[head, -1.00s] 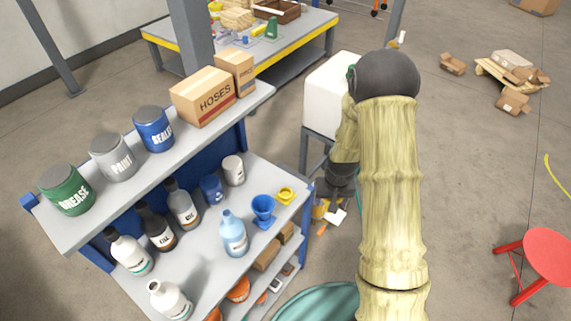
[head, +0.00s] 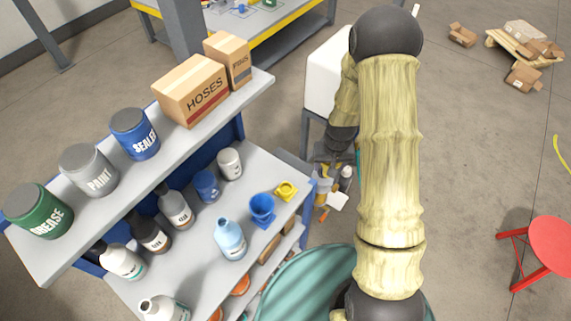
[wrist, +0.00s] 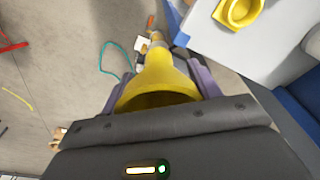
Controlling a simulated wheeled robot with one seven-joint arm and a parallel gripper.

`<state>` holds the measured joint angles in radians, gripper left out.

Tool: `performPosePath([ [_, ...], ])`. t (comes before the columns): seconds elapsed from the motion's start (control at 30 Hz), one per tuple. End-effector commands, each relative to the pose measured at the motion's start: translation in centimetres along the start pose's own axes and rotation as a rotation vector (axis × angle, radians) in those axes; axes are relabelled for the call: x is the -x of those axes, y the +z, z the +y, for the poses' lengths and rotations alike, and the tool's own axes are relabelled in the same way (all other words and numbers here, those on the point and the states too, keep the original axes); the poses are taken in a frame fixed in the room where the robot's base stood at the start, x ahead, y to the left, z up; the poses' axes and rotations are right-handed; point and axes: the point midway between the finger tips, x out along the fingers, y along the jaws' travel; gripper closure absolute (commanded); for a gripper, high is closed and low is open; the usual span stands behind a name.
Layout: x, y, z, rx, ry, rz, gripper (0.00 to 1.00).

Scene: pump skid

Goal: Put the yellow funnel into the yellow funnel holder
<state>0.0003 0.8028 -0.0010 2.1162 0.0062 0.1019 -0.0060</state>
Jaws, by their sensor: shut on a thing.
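The yellow funnel (wrist: 158,75) is between the purple fingers of my gripper (wrist: 161,72) in the wrist view. The gripper is shut on it, with the wide mouth towards the camera and the narrow spout pointing away. The yellow funnel holder (head: 286,190) stands on the grey shelf near its right end. It also shows at the top right of the wrist view (wrist: 240,10), apart from the funnel. In the head view my gripper is small and partly hidden beside the shelf, and I cannot make out the funnel there.
A white canister (head: 229,164) and dark bottles share the shelf. An upper shelf (head: 100,205) overhangs it. A red stool (head: 550,245) stands at the right.

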Motion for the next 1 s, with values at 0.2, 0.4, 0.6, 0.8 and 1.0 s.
performPosePath([
  [0.2,0.5,0.0,-3.5,0.079,-0.009,0.003,0.65],
  [0.4,1.9,0.9,-9.9,0.229,-0.03,0.002,0.65],
  [0.6,2.9,1.9,-13.5,0.314,-0.044,0.0,0.65],
  [0.8,3.0,1.9,-13.7,0.319,-0.045,0.0,0.65],
  [1.0,2.8,1.9,-13.8,0.32,-0.045,0.0,0.65],
])
